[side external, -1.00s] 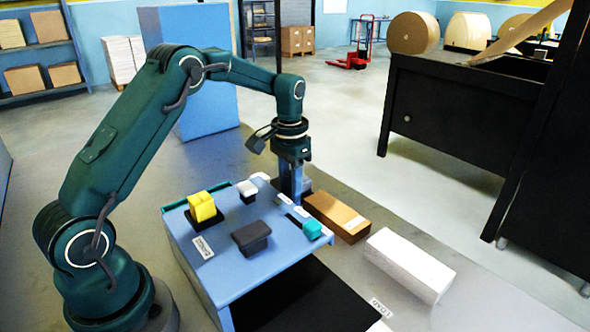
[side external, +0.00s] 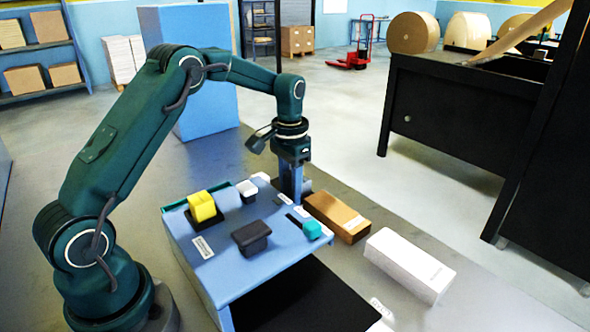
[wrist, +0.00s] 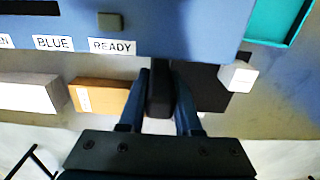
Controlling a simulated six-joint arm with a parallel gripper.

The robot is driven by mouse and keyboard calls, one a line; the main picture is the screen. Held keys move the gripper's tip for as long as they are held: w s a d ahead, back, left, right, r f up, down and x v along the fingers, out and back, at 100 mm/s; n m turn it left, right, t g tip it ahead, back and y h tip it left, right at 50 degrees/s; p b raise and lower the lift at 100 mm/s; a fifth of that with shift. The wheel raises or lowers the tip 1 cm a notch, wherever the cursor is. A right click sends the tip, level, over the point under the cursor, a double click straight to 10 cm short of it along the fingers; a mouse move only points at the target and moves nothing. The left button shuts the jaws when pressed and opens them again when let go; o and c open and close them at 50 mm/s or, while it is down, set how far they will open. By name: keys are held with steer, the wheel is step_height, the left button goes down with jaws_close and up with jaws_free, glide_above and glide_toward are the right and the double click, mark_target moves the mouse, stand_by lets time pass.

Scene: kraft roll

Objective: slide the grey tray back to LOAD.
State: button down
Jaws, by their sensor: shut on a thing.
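My gripper (side external: 291,197) is down at the far edge of the blue table in the side view. In the wrist view its two fingers (wrist: 160,110) are closed on an upright dark block (wrist: 159,90), which looks like the handle of the tray. A flat dark grey plate (wrist: 208,90), seemingly the grey tray, shows right of the fingers; the rest is hidden behind them. In the side view only a small dark piece (side external: 307,185) of it shows beside my gripper. A white LOAD label (side external: 381,309) lies at the near end of the floor strip.
A brown carton (side external: 337,216) and a white carton (side external: 410,263) line the strip beside the blue table (side external: 225,265). The table carries a yellow block (side external: 201,206), a dark block (side external: 251,237) and a teal piece (side external: 312,229).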

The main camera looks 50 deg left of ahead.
steer(key=shift+d+r, duration=0.1)
steer(key=d, duration=2.3)
steer(key=shift+d, duration=0.2)
steer(key=shift+d, duration=0.1)
steer(key=c, duration=0.6)
jaws_free()
steer(key=shift+r, duration=2.55)
